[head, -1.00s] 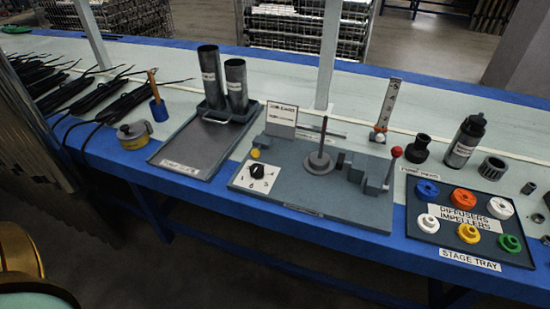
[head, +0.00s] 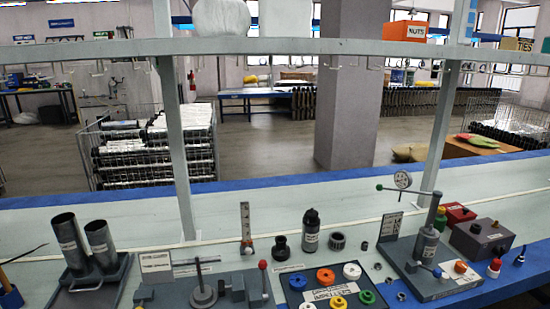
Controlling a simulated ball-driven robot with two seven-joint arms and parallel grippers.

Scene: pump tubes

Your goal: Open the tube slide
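Two dark grey tubes stand upright at the left of the bench, a left tube (head: 68,246) and a slightly shorter right tube (head: 100,242). They stand at the back of a grey tray (head: 112,287), whose front is cut off by the picture's lower edge. I cannot tell for sure which part is the tube slide, or whether it is open or shut. Neither of my grippers is in view.
Right of the tray are a grey fixture (head: 236,289) with a red-knobbed lever, a stage tray (head: 285,281) of coloured rings, a black bottle (head: 311,234) and a gauge stand (head: 425,246).

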